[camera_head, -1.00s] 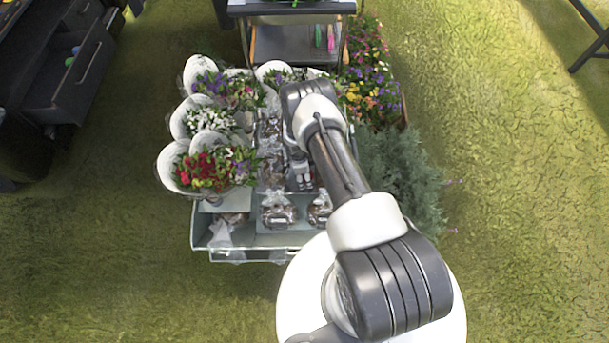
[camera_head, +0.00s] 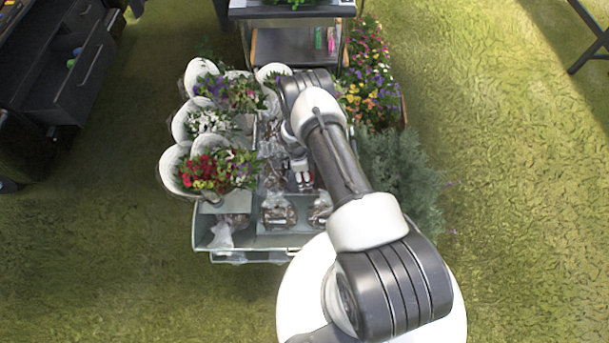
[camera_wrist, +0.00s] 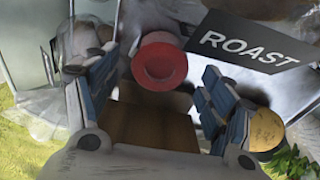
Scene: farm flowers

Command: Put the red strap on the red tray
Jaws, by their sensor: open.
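In the wrist view a round red thing (camera_wrist: 160,66) with a raised rim and a sunken centre lies just beyond and between my fingers. It may be the red strap, but I cannot be sure. My gripper (camera_wrist: 160,95) is open, with blue pads on both fingers and nothing clasped between them. I cannot identify a red tray in either view.
A black "ROAST" label (camera_wrist: 250,42) and a yellow round lid (camera_wrist: 265,130) flank the right finger. A brown panel (camera_wrist: 150,130) lies below the fingers. On the cart (camera_head: 265,242), wrapped bouquets (camera_head: 210,170) stand at left and bagged goods (camera_head: 278,210) in front.

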